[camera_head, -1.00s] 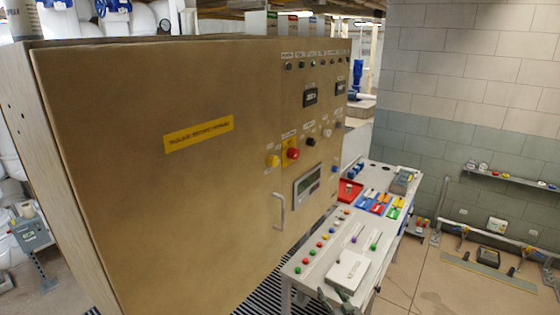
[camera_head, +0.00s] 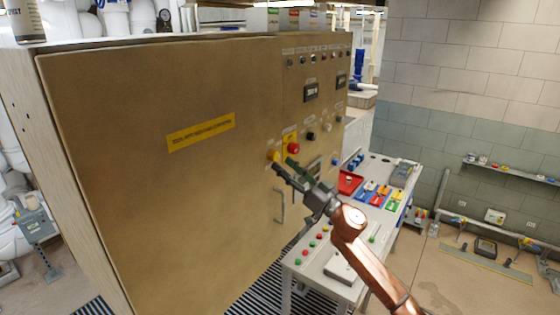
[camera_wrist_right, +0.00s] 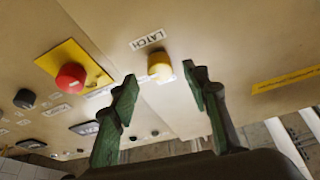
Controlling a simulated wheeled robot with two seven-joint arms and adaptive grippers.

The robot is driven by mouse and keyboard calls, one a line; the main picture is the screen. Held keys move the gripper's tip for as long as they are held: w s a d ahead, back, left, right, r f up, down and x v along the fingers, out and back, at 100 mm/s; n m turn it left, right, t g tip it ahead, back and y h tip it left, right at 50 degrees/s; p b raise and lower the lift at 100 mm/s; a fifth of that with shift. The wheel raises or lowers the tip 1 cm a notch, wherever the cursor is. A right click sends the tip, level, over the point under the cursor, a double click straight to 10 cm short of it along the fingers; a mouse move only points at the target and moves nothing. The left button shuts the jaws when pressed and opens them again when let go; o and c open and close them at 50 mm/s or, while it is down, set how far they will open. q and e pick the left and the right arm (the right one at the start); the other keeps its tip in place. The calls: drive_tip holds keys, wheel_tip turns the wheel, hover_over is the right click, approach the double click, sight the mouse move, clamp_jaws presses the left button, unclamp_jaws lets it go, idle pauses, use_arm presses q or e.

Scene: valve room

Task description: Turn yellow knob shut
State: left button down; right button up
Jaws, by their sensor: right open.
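The yellow knob (camera_head: 273,156) is on the front of the brown cabinet (camera_head: 120,210), left of a red button. In the right wrist view the yellow knob (camera_wrist_right: 160,66) sits under a label reading LATCH, between and beyond my two green fingers. My right gripper (camera_head: 284,166) is open beside the knob in the head view, close to the panel; it also shows in the right wrist view (camera_wrist_right: 160,88). The fingers appear apart from the knob, with nothing between them. How the knob is turned is too small to tell. My left gripper is not in view.
A red button (camera_head: 293,148) on a yellow plate is just right of the knob. A metal door handle (camera_head: 280,206) is below. A bench (camera_head: 317,262) with coloured buttons and a red tray (camera_head: 349,182) stands to the right.

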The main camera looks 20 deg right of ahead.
sight(274, 156)
drive_tip(key=shift+x, duration=1.4)
drive_tip(key=shift+c, duration=0.2)
drive_tip(key=c, duration=1.1)
